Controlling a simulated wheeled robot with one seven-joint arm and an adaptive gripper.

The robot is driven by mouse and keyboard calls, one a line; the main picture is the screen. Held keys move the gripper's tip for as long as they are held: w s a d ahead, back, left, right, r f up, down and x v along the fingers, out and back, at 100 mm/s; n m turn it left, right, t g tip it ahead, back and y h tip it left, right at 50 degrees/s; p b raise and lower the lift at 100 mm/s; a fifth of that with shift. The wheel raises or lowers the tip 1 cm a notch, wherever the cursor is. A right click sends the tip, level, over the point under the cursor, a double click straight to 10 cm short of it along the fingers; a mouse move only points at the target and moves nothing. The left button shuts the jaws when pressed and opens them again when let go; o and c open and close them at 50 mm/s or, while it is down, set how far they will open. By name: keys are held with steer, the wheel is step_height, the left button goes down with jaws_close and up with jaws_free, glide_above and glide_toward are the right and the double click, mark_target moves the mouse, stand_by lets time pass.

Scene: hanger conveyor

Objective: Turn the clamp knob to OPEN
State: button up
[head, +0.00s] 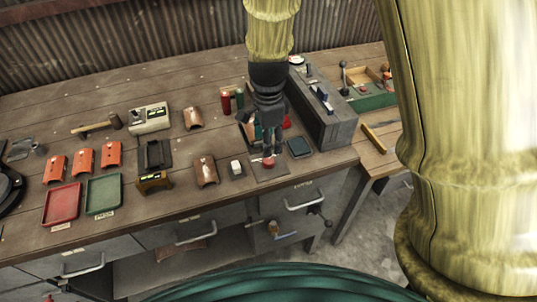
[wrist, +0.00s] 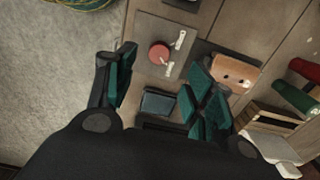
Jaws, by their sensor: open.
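The clamp knob (head: 268,162) is a small round red knob on a flat plate near the front edge of the bench. In the wrist view the knob (wrist: 159,53) sits on a grey plate (wrist: 176,70), with a pale pointer mark on it and white labels on the plate beside it. The label text is too small to read. My gripper (head: 267,152) points down over the knob area in the head view, partly covering it. In the wrist view my gripper (wrist: 162,82) has its teal-padded fingers spread apart, with nothing between them. The knob appears beyond the fingertips, apart from them.
A small dark square tray (head: 301,146) lies right of the knob plate. A grey box unit (head: 324,112) stands behind it. A brown curved piece (head: 204,171) and a small white-topped block (head: 236,168) are to the left. Red (head: 62,204) and green (head: 103,194) trays lie farther left.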

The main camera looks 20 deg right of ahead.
mark_target(268, 160)
steer(key=shift+f+p, duration=0.65)
steer(key=shift+f, duration=3.35)
steer(key=c, duration=1)
